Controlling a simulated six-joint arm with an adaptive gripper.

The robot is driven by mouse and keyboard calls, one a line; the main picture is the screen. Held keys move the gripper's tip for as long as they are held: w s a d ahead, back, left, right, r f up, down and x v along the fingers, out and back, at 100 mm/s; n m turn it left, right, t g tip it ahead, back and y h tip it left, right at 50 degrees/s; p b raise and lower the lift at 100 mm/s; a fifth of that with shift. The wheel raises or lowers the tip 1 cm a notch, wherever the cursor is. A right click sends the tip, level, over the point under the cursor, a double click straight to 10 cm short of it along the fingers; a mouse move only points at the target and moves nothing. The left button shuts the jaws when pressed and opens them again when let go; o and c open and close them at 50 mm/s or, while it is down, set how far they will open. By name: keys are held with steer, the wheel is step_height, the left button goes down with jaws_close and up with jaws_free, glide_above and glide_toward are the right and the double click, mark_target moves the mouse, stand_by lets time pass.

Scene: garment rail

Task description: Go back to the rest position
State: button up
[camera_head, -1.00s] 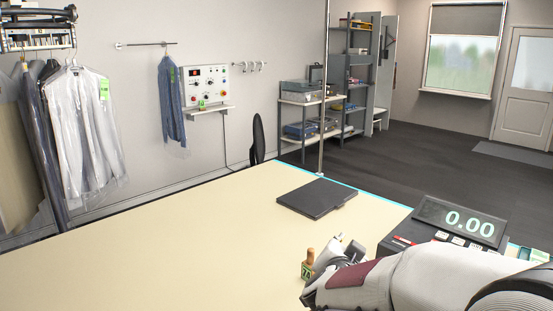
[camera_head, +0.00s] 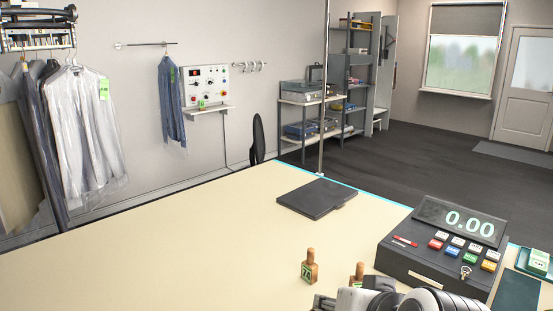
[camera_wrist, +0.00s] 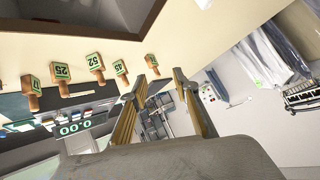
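My gripper shows at the bottom edge of the head view (camera_head: 335,302), low over the front of the counter, mostly cut off by the frame. In the wrist view its two fingers (camera_wrist: 160,78) stand apart with nothing between them. The wrist picture is upside down, and the room shows past the fingers. A wooden tag with a green number label (camera_head: 310,266) stands upright on the counter, apart from the gripper. A second tag (camera_head: 357,273) stands just behind my arm, its lower part hidden. Several numbered wooden tags show in a row in the wrist view (camera_wrist: 96,66).
The cash register (camera_head: 440,255) reads 0.00 at the right of the counter (camera_head: 160,255). A dark flat pad (camera_head: 316,198) lies near the far edge. Bagged garments (camera_head: 88,130) hang on the left. The counter's middle and left are clear.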

steer(key=s+d+f+g+h, duration=0.1)
steer(key=s+d+f+g, duration=0.1)
steer(key=s, duration=0.6)
steer(key=s+d+f+n+g+h, duration=0.1)
steer(key=s+d+f+g, duration=0.1)
steer(key=s+d, duration=0.3)
steer(key=s+f, duration=0.1)
steer(key=s, duration=0.3)
